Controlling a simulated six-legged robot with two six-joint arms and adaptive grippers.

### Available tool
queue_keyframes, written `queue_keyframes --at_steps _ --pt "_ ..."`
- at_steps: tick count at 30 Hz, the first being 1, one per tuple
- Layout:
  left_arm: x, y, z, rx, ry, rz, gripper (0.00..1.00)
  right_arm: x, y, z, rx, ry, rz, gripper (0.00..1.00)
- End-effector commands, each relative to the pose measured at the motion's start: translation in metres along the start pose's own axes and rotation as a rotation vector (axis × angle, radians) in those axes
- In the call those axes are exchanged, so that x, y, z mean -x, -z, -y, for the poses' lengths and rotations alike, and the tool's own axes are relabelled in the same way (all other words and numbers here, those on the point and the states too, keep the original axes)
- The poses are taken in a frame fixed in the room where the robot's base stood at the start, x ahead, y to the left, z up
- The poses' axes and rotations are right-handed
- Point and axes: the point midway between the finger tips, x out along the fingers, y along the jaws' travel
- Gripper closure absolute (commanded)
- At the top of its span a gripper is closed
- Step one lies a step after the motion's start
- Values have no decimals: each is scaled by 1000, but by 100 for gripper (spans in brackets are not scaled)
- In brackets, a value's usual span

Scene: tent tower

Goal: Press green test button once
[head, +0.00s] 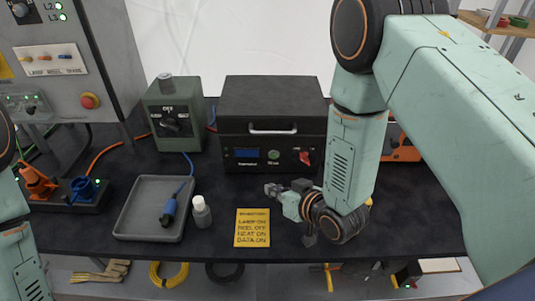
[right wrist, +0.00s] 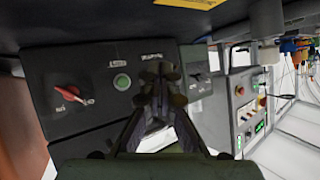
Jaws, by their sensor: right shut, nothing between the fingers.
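The green test button (head: 273,155) is a small round button on the front of a black box (head: 270,97), between a blue display and a red switch. It also shows in the right wrist view (right wrist: 122,82), left of my fingers. My right gripper (head: 271,189) is shut and empty, low in front of the box, near the button in the head view. Its closed fingertips also show in the right wrist view (right wrist: 160,72), apart from the button in the picture; the exact gap to the panel cannot be told. My left gripper is out of view; only part of that arm shows.
The red rotary switch (head: 305,157) sits right beside the button. A yellow note (head: 252,228), a white bottle (head: 201,212) and a grey tray (head: 125,223) with a blue connector (head: 169,209) lie in front. A green switch box (head: 174,98) stands left.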

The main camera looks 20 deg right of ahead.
Motion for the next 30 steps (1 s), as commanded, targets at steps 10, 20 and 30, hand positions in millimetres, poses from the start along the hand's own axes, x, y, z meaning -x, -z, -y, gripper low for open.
queue_keyframes --at_steps 10,20,30 --pt "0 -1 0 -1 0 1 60 -1 1 -1 -1 -1 -1 100" --pt "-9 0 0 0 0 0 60 -29 20 -20 -1 -1 -4 100" --pt "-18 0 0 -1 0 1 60 -57 40 -38 0 0 -1 100"
